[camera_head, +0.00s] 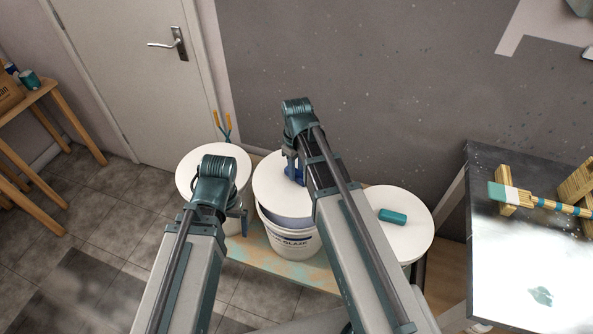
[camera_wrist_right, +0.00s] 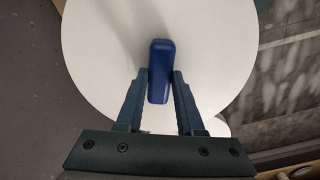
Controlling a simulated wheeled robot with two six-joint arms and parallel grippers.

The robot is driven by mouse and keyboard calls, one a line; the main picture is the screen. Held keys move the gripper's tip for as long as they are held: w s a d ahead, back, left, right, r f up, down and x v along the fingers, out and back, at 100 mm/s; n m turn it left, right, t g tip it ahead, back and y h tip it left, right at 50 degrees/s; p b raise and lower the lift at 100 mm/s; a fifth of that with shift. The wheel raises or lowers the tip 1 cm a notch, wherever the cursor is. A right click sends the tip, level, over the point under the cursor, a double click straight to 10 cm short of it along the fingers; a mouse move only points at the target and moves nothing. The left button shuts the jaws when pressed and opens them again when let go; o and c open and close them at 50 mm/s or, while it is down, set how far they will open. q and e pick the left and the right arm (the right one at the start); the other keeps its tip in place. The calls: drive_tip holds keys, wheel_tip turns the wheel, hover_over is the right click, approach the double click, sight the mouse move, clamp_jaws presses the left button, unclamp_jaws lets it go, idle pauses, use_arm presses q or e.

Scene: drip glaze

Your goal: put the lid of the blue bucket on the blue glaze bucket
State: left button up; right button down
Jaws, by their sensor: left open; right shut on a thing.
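A white bucket (camera_head: 292,243) with dark "GLAZE" lettering stands in the middle of the bench. A round white lid (camera_head: 267,185) with a blue handle (camera_wrist_right: 160,62) is above it, set toward the back left, with part of the bucket's rim showing in front. My right gripper (camera_head: 293,172) is shut on the blue handle; the right wrist view also shows its fingers (camera_wrist_right: 161,85) on both sides of the handle. Whether the lid touches the rim is unclear. My left gripper (camera_head: 240,215) is open and empty, in front of the left bucket.
A white-lidded bucket (camera_head: 190,168) stands at the left, partly behind my left arm. At the right is a white lid (camera_head: 405,240) with a teal handle (camera_head: 393,216). A dark-topped table (camera_head: 490,265) with wooden tools stands further right.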

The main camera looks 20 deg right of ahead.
sight(297, 184)
drive_tip(key=shift+f, duration=0.1)
wheel_tip(297, 184, down, 6)
drive_tip(key=b, duration=0.6)
drive_tip(key=shift+f+b, duration=0.85)
drive_tip(key=shift+b, duration=0.1)
idle(2.4)
idle(0.3)
drive_tip(key=shift+c, duration=0.6)
unclamp_jaws()
drive_tip(key=shift+r, duration=0.15)
drive_tip(key=shift+r+p, duration=3.4)
drive_tip(key=shift+p, duration=0.15)
drive_tip(key=shift+r, duration=0.1)
